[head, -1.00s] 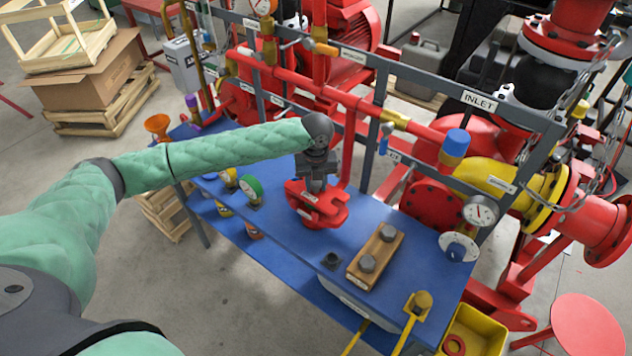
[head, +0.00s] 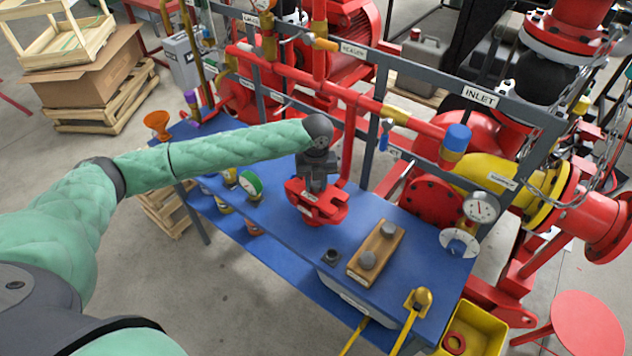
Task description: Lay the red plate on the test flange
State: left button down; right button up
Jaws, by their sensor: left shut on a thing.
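My left gripper (head: 317,184) comes in from the left and points down over the blue bench. It is shut on the red plate (head: 334,204), a notched piece with a small white label. The plate is over the middle of the bench top. Red also shows below the plate's upper face, and I cannot tell whether this is part of it or the test flange under it. The gap to whatever is beneath is not clear. The fingertips are partly hidden by the gripper body. My right gripper is not in view.
The blue bench (head: 270,212) also holds a green-rimmed gauge (head: 250,183), a wooden block with grey knobs (head: 376,252) and a small dark fitting (head: 331,257). A grey pipe frame with red pipes (head: 400,115) stands behind. A yellow bin (head: 470,335) is at the lower right.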

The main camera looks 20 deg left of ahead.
pick_arm(q)
jog(key=shift+f, duration=0.15)
jog(key=c, duration=1)
grip_release()
jog(key=shift+f, duration=0.1)
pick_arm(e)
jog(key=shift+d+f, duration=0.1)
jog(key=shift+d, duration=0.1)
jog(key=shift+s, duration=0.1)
